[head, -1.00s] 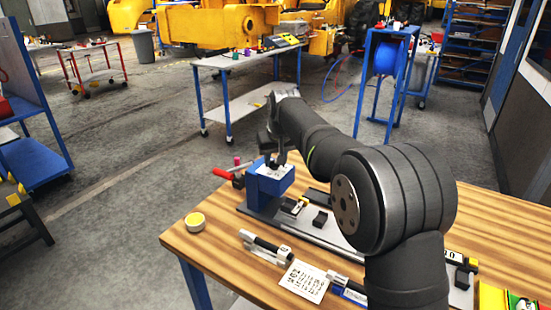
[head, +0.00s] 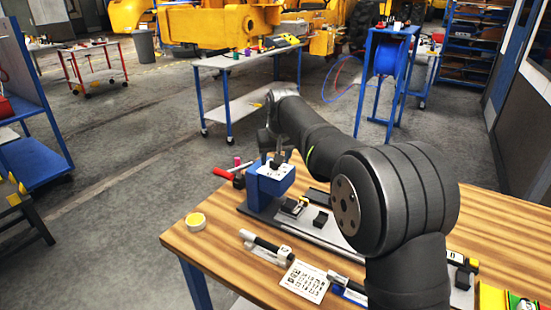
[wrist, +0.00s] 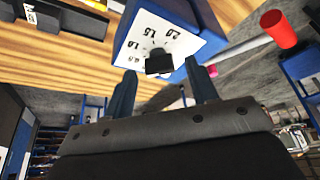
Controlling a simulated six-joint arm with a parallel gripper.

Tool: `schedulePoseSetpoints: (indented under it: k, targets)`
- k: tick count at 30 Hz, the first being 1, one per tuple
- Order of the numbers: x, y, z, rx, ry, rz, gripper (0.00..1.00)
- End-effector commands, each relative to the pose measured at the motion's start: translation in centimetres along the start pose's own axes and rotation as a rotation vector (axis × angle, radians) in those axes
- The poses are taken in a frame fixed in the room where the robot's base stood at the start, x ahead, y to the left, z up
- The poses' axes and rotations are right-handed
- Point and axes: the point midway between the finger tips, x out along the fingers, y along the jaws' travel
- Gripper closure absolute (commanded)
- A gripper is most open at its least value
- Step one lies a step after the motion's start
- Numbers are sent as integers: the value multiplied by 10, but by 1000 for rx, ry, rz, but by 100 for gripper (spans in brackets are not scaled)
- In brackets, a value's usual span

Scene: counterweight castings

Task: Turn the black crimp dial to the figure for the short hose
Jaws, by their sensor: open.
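The blue crimp block (head: 262,190) stands on the wooden bench, with a white numbered plate (wrist: 135,42) on its face. The black dial (wrist: 158,62) sits at the plate's lower part in the wrist view. Figures ring it, but I cannot read them all. My gripper (wrist: 162,84) is open, its two fingers apart on either side of the dial's line, empty. In the head view my gripper (head: 273,148) is just above the block and hides part of the dial. Two hose pieces with white ends (head: 268,245) (head: 346,286) lie at the bench front; their lengths are hard to compare.
A printed card (head: 305,282) lies between the hose pieces. A grey base plate (head: 290,232) with small black fittings runs right of the block. A red-handled tool (head: 224,174) lies behind it, and a yellow-topped tin (head: 195,220) stands at the left corner. Bare wood lies near the tin.

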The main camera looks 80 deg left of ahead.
Motion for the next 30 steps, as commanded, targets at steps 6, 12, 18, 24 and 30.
schedulePoseSetpoints:
  k: [6, 12, 18, 24, 30]
  targets:
    - [-42, 0, -1, 0, 5, 0, 47]
    - [-92, 0, -1, 0, 5, 0, 47]
    - [-136, 0, -1, 0, 5, 0, 47]
    - [-162, 0, 0, 0, 2, 0, 47]
    - [-169, 0, 0, 0, 1, 0, 47]
